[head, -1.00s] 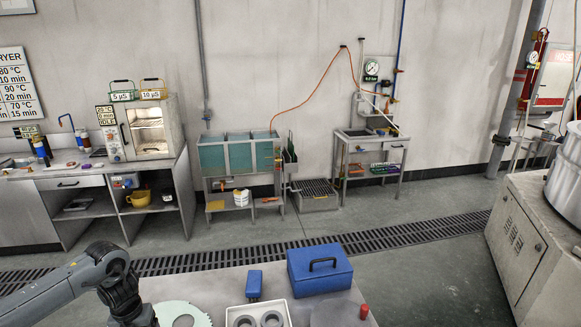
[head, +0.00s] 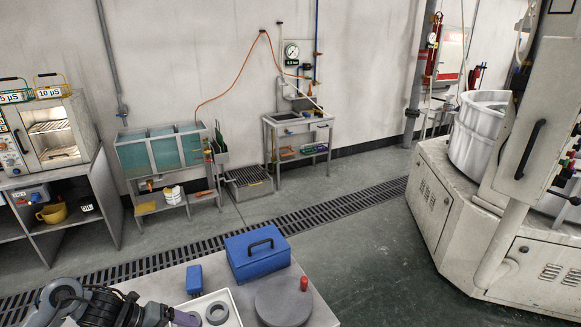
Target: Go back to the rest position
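My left arm (head: 105,308) reaches in at the bottom left of the head view, at the near left of the work table (head: 155,285). Its far end runs off the bottom edge, so I see no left fingertips. I cannot tell whether it holds anything. My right gripper does not show in the head view.
The table holds a blue box (head: 257,256), a small blue block (head: 194,280), a white tray (head: 232,299) with rings, a grey disc (head: 283,306) and a red knob (head: 304,283). A large machine (head: 448,225) stands right. Open floor (head: 370,262) lies between.

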